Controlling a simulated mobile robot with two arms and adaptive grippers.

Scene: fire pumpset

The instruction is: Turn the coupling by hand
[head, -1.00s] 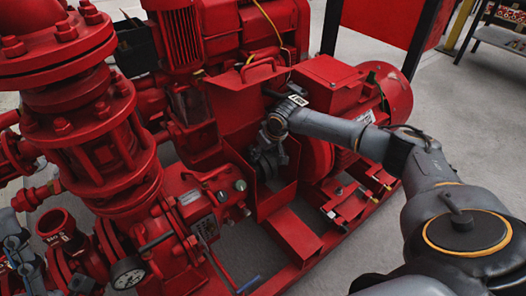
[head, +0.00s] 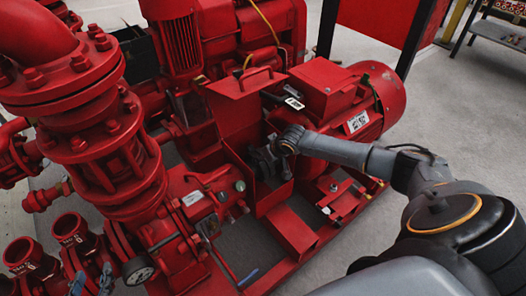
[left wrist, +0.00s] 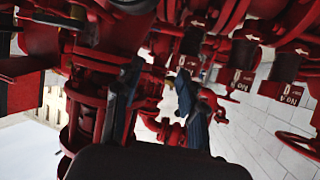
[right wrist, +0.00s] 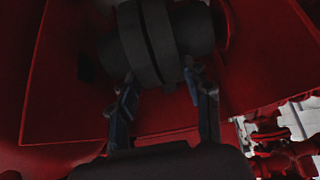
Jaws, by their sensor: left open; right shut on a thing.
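The coupling (right wrist: 150,40) is a dark, thick, ribbed cylinder inside a red housing in the right wrist view. In the head view the right arm and gripper cover most of it. My right gripper (right wrist: 160,76) is shut on the coupling from below, one finger at each side of the ribbed part. In the head view the right gripper (head: 268,165) reaches down into the open red guard box (head: 238,112). My left gripper (head: 91,282) is open and empty at the bottom left, beside the pump pipes. Its spread fingers (left wrist: 158,75) show in the left wrist view.
The red motor (head: 375,95) lies right of the guard. Bare grey floor (head: 470,130) lies at the right.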

